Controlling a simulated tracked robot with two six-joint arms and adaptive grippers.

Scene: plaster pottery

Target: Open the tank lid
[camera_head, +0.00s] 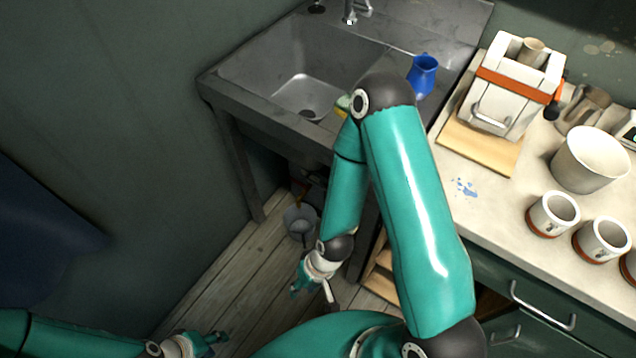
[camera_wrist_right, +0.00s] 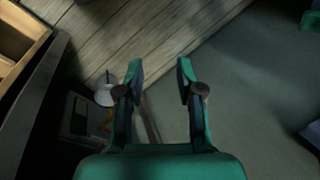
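A grey round bucket-like vessel (camera_head: 300,222) stands on the floor below the sink; a pale round shape (camera_wrist_right: 105,95) shows low beside a dark box (camera_wrist_right: 80,118) in the right wrist view. I cannot tell which of these, if any, is the tank, and no lid can be made out clearly. My right gripper (camera_head: 312,288) hangs low in front of the sink, below the vessel in the head view. In the right wrist view it (camera_wrist_right: 160,72) is open with nothing between its fingers. My left gripper (camera_head: 210,342) is at the bottom left, apart from these things; its opening is unclear.
The metal sink (camera_head: 250,95) stands above, with a blue jug (camera_head: 423,76) at its right. The counter (camera_head: 480,205) holds a white press-like box (camera_head: 510,85), a large white pot (camera_head: 588,160) and several cups. Wooden floor (camera_head: 235,275) is clear at left.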

